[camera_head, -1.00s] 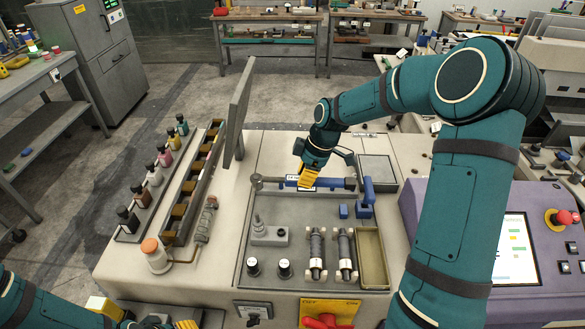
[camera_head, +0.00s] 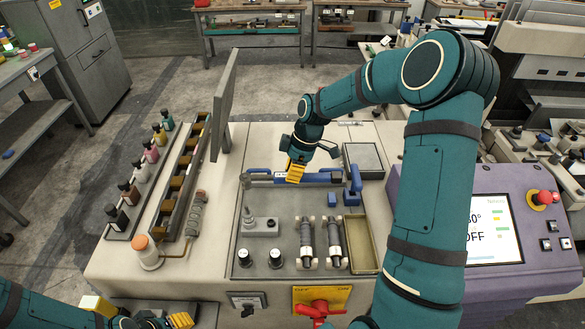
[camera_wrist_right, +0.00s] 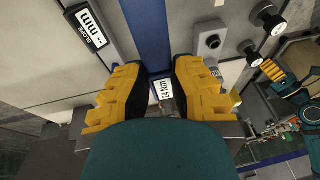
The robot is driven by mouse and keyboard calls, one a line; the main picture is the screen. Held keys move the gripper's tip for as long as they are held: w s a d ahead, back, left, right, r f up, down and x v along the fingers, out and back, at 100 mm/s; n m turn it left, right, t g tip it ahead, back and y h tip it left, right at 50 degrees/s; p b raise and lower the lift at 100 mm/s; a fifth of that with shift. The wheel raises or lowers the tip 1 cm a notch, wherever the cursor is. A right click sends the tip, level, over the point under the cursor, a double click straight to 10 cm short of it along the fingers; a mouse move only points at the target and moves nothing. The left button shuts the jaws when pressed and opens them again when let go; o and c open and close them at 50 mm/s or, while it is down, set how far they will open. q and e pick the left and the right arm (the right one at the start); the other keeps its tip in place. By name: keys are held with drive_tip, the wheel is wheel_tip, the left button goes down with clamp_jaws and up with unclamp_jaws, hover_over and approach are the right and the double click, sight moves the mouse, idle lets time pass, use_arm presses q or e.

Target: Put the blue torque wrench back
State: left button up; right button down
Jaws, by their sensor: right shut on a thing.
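The blue torque wrench (camera_head: 325,178) lies crosswise at the back of the grey tool tray (camera_head: 283,200), with its round metal head toward the left. My right gripper (camera_head: 295,172) is shut on its shaft from above. In the right wrist view the yellow fingers (camera_wrist_right: 160,95) sit on both sides of the blue shaft (camera_wrist_right: 150,30), with a white "Nm" label between them. I cannot tell whether the wrench touches the tray. My left gripper (camera_head: 140,318) is at the bottom left edge, partly cut off; its jaw opening is unclear.
A blue upright piece (camera_head: 354,178) stands close to the wrench's right end. Two dark rollers (camera_head: 334,240) and a shallow bin (camera_head: 359,243) occupy the tray's right front. A tilted grey panel (camera_head: 224,105) rises at the left. A purple console (camera_head: 480,235) stands right.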

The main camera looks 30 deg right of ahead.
use_arm(q)
wheel_tip(320, 180, down, 3)
drive_tip(key=shift+r+b, duration=0.2)
drive_tip(key=shift+b, duration=0.7)
use_arm(e)
wheel_tip(320, 180, down, 3)
drive_tip(key=shift+w+f, duration=0.1)
drive_tip(key=shift+f, duration=0.05)
use_arm(q)
drive_tip(key=shift+s+d+f+b, duration=0.1)
drive_tip(key=shift+s+f+b, duration=0.15)
drive_tip(key=shift+f+b, duration=0.45)
use_arm(e)
drive_tip(key=shift+f, duration=1.05)
use_arm(q)
drive_tip(key=shift+r, duration=0.1)
drive_tip(key=shift+f+b, duration=0.65)
drive_tip(key=shift+f, duration=0.1)
use_arm(e)
drive_tip(key=shift+f, duration=1.05)
drive_tip(key=shift+c, duration=1.7)
unclamp_jaws()
use_arm(q)
drive_tip(key=shift+r, duration=0.15)
use_arm(e)
drive_tip(key=shift+r, duration=0.2)
